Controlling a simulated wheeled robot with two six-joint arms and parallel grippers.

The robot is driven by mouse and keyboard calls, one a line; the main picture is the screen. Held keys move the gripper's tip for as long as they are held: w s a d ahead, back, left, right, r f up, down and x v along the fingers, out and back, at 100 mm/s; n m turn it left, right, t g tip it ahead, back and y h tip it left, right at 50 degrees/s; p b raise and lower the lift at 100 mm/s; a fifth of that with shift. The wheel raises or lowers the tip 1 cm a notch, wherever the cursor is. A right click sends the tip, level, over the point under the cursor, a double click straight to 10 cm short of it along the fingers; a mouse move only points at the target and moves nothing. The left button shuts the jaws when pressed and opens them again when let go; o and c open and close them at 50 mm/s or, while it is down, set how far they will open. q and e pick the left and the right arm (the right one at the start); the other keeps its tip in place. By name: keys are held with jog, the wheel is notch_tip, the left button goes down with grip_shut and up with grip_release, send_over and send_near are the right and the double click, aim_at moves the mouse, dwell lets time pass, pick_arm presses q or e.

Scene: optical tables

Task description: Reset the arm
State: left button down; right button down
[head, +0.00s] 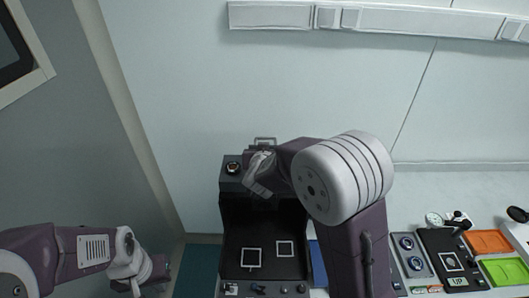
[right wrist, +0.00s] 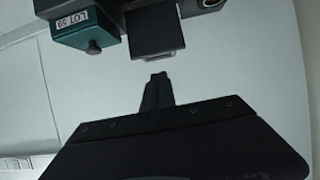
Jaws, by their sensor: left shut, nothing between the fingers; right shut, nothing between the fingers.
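My right arm (head: 342,180) rises from the bottom of the head view and bends left at its large pale joint. Its wrist end is over the upper part of a black device (head: 236,215); the fingers are hard to make out there. In the right wrist view my right gripper (right wrist: 158,80) is shut and empty, its tips apart from a black block (right wrist: 154,35) ahead. My left gripper (head: 154,272) hangs at the lower left of the head view, shut and empty, left of the black device.
In the right wrist view a dark green box (right wrist: 88,27) labelled LOT 59 is at upper left. At right in the head view are a dark panel (head: 450,262), an orange tray (head: 488,241) and a green tray (head: 505,271). A pale wall stands behind.

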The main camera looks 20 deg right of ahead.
jog(key=s+d+f+n+y+b, duration=0.1)
jog(key=s+d+f+b, duration=0.1)
jog(key=f+b, duration=0.3)
jog(key=s+d+f+b, duration=0.2)
jog(key=f+b, duration=0.4)
jog(key=s+a+f+n+g+y, duration=0.1)
jog(key=s+f+g, duration=0.4)
jog(key=s, duration=0.7)
jog(key=s+a+f+n+g+y, duration=0.1)
jog(key=s+a+f+g+y, duration=0.1)
jog(key=s+f+g, duration=0.4)
jog(key=s+f+b, duration=0.1)
jog(key=s+f, duration=0.2)
jog(key=s, duration=0.3)
jog(key=shift+f, duration=0.2)
